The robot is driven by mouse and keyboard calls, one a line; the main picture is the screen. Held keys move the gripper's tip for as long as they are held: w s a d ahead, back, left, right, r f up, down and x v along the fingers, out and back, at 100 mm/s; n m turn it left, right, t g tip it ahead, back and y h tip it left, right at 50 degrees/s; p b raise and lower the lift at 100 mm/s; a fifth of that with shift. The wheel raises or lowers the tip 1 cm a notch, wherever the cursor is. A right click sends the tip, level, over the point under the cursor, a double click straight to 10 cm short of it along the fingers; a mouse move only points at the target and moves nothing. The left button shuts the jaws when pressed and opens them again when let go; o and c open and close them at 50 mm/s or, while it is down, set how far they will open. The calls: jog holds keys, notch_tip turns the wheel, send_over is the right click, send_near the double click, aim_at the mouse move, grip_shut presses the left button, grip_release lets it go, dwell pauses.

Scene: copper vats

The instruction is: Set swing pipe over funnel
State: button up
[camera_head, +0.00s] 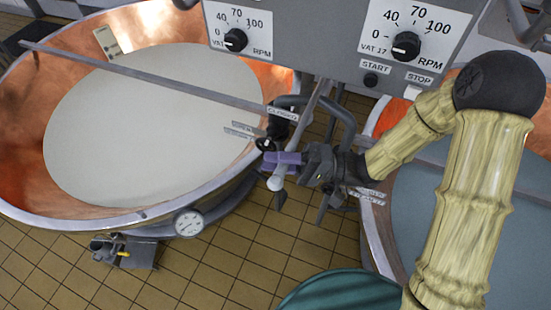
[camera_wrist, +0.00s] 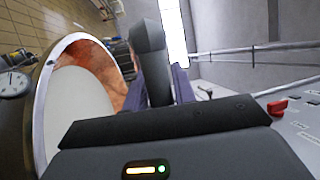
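My gripper (camera_head: 279,160), with purple fingers, is at the gap between two vats, beside dark pipework and a pale rounded piece (camera_head: 276,182) below the fingers. A curved grey pipe (camera_head: 345,118) rises just behind it; I cannot tell for sure whether this is the swing pipe. In the wrist view a grey round-topped post (camera_wrist: 150,60) stands between the purple fingers (camera_wrist: 162,85). The fingers are on both sides of it, but whether they grip it is unclear. I cannot make out a funnel with certainty.
A copper vat (camera_head: 75,205) with white liquid fills the left, with a dial gauge (camera_head: 188,222) on its side. A second vat (camera_head: 376,230) is partly behind my arm. A control panel (camera_head: 330,45) hangs above. A green round object (camera_head: 340,292) stands at the bottom.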

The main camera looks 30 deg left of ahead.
jog(key=shift+o, duration=1.3)
jog(key=shift+w+d, duration=0.1)
jog(key=b+v, duration=0.5)
jog(key=v, duration=1.2)
jog(key=shift+w, duration=0.2)
